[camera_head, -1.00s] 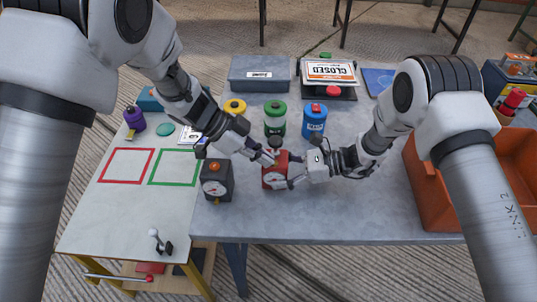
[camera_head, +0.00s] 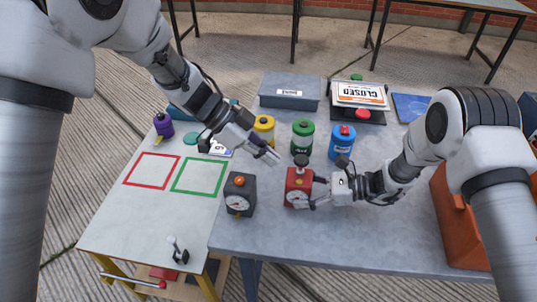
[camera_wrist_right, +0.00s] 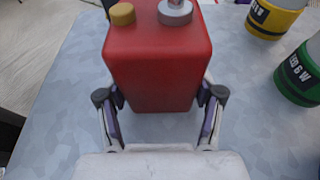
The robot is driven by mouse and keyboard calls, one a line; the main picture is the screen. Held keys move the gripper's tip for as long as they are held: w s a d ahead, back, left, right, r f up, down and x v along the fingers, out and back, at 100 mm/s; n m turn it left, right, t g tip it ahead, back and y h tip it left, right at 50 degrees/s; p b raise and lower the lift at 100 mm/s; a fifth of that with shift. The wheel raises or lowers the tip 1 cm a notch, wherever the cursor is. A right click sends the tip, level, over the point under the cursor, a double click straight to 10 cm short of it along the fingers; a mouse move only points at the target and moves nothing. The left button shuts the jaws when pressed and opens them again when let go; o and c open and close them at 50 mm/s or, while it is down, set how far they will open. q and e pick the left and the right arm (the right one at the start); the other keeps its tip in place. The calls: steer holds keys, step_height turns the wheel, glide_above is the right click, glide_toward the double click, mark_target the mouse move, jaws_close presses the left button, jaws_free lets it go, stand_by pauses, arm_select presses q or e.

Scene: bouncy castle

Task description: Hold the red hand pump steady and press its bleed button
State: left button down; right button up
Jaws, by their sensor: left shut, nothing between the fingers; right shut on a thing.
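The red hand pump (camera_head: 299,181) stands upright on the grey table, with a white dial on its front and a black knob on top. My right gripper (camera_head: 312,190) is shut on its body from the right. In the right wrist view the red body (camera_wrist_right: 158,65) sits between the two fingers. A brass-coloured round button (camera_wrist_right: 122,14) and a grey collar with a rod (camera_wrist_right: 175,12) show on its top. My left gripper (camera_head: 274,158) is shut and empty, up and to the left of the pump's top, apart from it in the picture.
A dark pump-like box (camera_head: 240,196) with a dial and orange top stands left of the red pump. Yellow (camera_head: 264,130), green (camera_head: 302,137) and blue (camera_head: 342,142) canisters stand behind. An orange crate (camera_head: 455,230) is at right. The table front is clear.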

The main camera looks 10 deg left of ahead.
steer(key=o, duration=0.9)
steer(key=shift+o, duration=0.2)
steer(key=shift+d, duration=0.1)
